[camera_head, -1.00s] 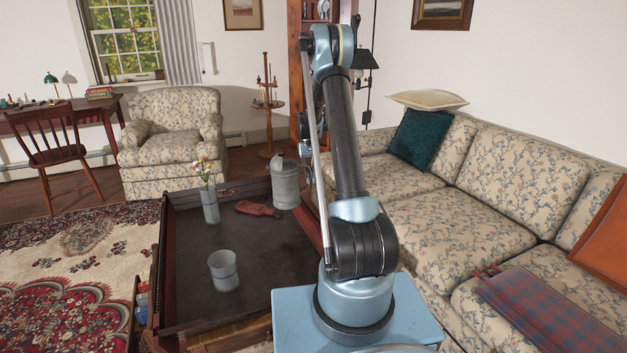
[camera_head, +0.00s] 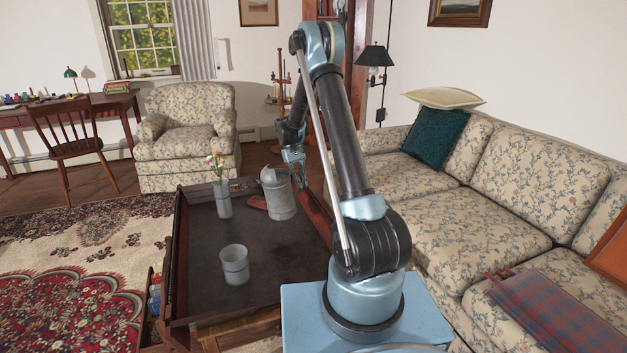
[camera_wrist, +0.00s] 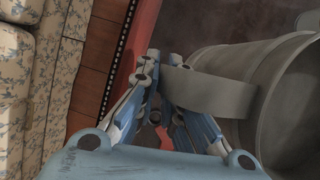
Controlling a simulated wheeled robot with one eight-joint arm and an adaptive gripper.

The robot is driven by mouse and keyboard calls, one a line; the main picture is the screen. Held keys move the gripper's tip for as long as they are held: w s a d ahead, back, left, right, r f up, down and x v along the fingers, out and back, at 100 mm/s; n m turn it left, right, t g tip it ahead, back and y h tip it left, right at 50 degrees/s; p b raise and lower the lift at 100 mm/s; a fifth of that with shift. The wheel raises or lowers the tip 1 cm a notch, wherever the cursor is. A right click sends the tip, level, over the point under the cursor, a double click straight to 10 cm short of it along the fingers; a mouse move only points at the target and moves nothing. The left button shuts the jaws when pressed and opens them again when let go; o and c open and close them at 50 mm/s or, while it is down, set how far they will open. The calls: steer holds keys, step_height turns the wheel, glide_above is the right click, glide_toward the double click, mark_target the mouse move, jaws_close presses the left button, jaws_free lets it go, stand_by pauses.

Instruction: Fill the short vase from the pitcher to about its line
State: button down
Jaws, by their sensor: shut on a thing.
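The grey metal pitcher (camera_head: 281,203) is over the far right part of the dark tray table (camera_head: 195,290), nearly upright. I cannot tell if its base touches the surface. My gripper (camera_head: 296,170) is at its right side. In the wrist view my gripper (camera_wrist: 165,95) is shut on the pitcher's broad grey handle (camera_wrist: 212,92); the pitcher's open rim (camera_wrist: 268,100) shows at right, its contents not clear. The short vase (camera_head: 235,273), pale with a blue line around it, stands upright at the table's near middle, apart from the pitcher.
A tall narrow vase (camera_head: 223,207) with flowers stands at the table's far left. A red object (camera_head: 256,202) lies behind the pitcher, partly hidden. The table has a raised rim. A floral sofa (camera_head: 490,225) stands to the right. The surface between pitcher and short vase is clear.

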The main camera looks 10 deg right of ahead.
steer(key=s+a+n+t+h, duration=0.1)
steer(key=s+a+n+t, duration=0.2)
steer(key=a, duration=0.4)
steer(key=s+a+r+n+t+h, duration=0.1)
steer(key=s+a+n+t+h, duration=0.1)
steer(key=a, duration=0.5)
steer(key=s+a+n+t+h, duration=0.1)
steer(key=s+a+n+t, duration=0.3)
steer(key=a, duration=0.4)
steer(key=shift+s+r+t+h, duration=0.15)
steer(key=shift+s+t+h, duration=0.25)
steer(key=shift+s+t, duration=0.7)
steer(key=shift+s+a+r+t, duration=0.1)
steer(key=shift+s+r+t, duration=0.2)
steer(key=shift+s+r, duration=0.55)
stand_by(3.8)
